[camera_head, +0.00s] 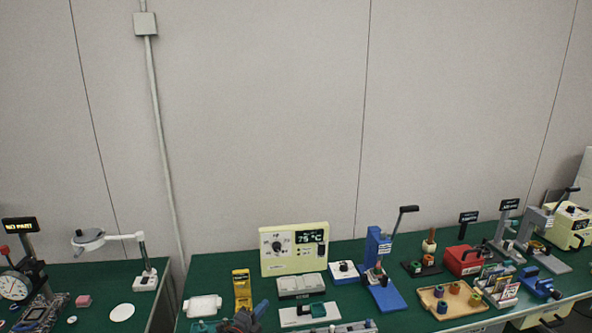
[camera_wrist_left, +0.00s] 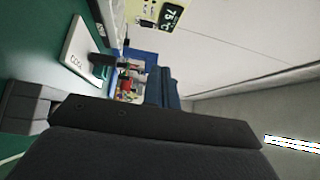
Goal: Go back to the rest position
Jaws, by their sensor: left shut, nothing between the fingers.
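My left gripper (camera_head: 243,318) shows at the bottom edge of the head view, low over the front of the green bench. It is dark, partly cut off by the frame, and shut with nothing held. In the left wrist view the dark body of my left gripper (camera_wrist_left: 150,130) fills the lower middle. My right gripper is not in the head view.
Near my left gripper are a yellow stand (camera_head: 242,287), a white roller-like piece (camera_head: 202,306) and a cream panel reading 75 °C (camera_head: 293,249). A blue lever press (camera_head: 380,270) and a wooden tray (camera_head: 452,303) stand to the right. A gap separates the left bench (camera_head: 95,290).

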